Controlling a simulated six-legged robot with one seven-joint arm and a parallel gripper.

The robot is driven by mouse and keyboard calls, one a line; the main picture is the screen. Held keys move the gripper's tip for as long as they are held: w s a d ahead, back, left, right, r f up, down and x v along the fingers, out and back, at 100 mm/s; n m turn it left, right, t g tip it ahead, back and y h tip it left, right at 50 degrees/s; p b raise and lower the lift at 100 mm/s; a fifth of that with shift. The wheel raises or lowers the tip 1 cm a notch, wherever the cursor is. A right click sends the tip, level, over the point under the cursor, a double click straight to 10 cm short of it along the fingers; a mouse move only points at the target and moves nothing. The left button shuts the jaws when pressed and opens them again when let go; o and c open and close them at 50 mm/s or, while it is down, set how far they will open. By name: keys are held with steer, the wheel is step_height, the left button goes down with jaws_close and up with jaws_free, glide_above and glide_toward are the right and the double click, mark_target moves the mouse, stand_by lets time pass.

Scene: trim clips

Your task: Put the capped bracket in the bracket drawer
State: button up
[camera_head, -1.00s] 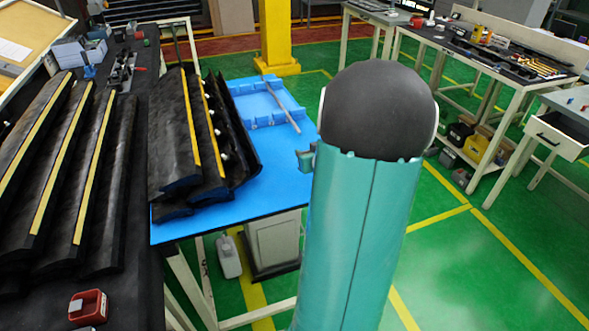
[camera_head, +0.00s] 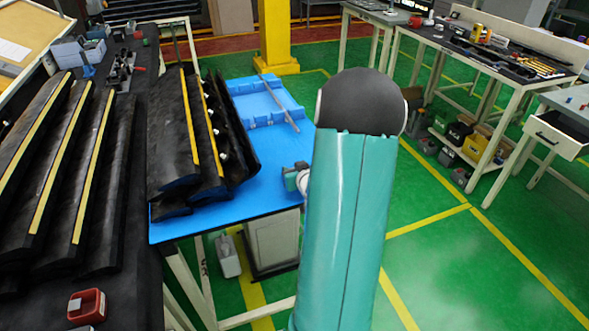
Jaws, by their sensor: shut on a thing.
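My gripper (camera_head: 295,177) is partly in view just left of my teal arm, over the right edge of the blue table. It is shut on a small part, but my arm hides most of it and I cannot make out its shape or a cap. A white-fronted drawer (camera_head: 557,142) with a dark handle is at the far right, under a grey bench. It looks pulled out, with a dark inside. I cannot tell whether it is the bracket drawer.
Black trim panels with yellow strips lie on the blue table (camera_head: 225,207) and on the dark bench at left. A tool bench (camera_head: 490,55) stands at the back right. Green floor (camera_head: 470,260) is clear at right.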

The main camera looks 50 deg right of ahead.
steer(key=o, duration=0.9)
steer(key=shift+o, duration=0.2)
